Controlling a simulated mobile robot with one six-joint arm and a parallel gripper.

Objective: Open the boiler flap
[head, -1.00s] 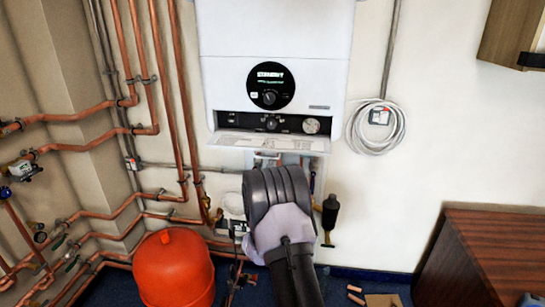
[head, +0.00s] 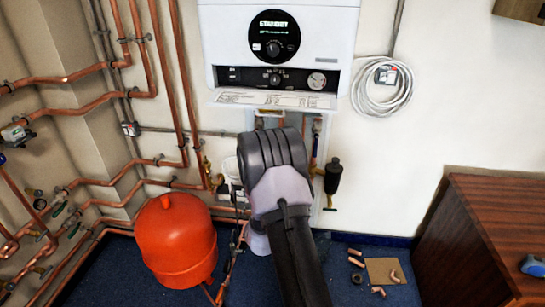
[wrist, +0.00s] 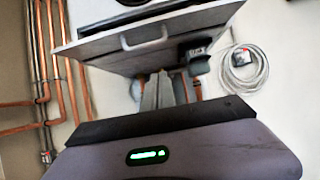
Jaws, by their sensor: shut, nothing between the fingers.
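The white boiler (head: 278,30) hangs on the wall at top centre of the head view. Its flap (head: 272,99) is folded down and out along the bottom edge, with the dark control panel (head: 275,78) exposed above it. A printed label lies on the flap's inner face. In the wrist view the flap's grey outer side (wrist: 105,48) faces the camera, with a white handle (wrist: 146,37). My gripper (wrist: 158,80) is shut and empty, just below the flap; contact cannot be told. In the head view my wrist hides the fingers.
Copper pipes (head: 165,75) run along the left wall. A red expansion tank (head: 177,243) stands left of my arm. A coiled grey cable (head: 382,92) hangs right of the boiler. A wooden cabinet (head: 490,230) stands at right. Loose fittings lie on the blue floor.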

